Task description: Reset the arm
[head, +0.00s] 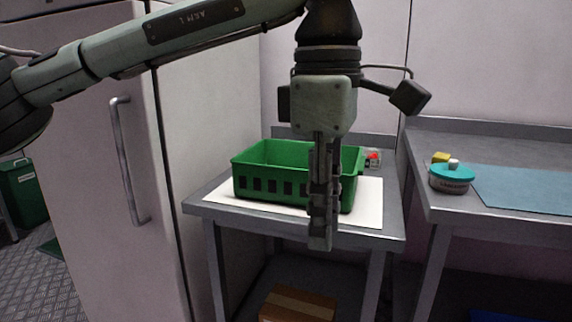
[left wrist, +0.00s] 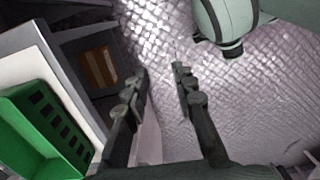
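My left arm reaches in from the left in the head view. Its gripper (head: 320,235) hangs fingers down in front of a green crate and hides part of the crate's right side. In the left wrist view the gripper (left wrist: 157,77) has its two fingers apart, with only the textured floor between them. The green crate (head: 247,184) stands on a white sheet on a metal table, and the gripper is clear of it in the left wrist view, where the crate (left wrist: 38,140) lies at lower left. My right gripper is in neither view.
The metal table (head: 225,217) has a cardboard box (head: 298,303) beneath it. A small item with red (head: 374,158) sits behind the crate. A teal-lidded tub (head: 452,180) and a blue mat (head: 522,191) are on the right counter. A tall cabinet with a handle (head: 128,160) stands left.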

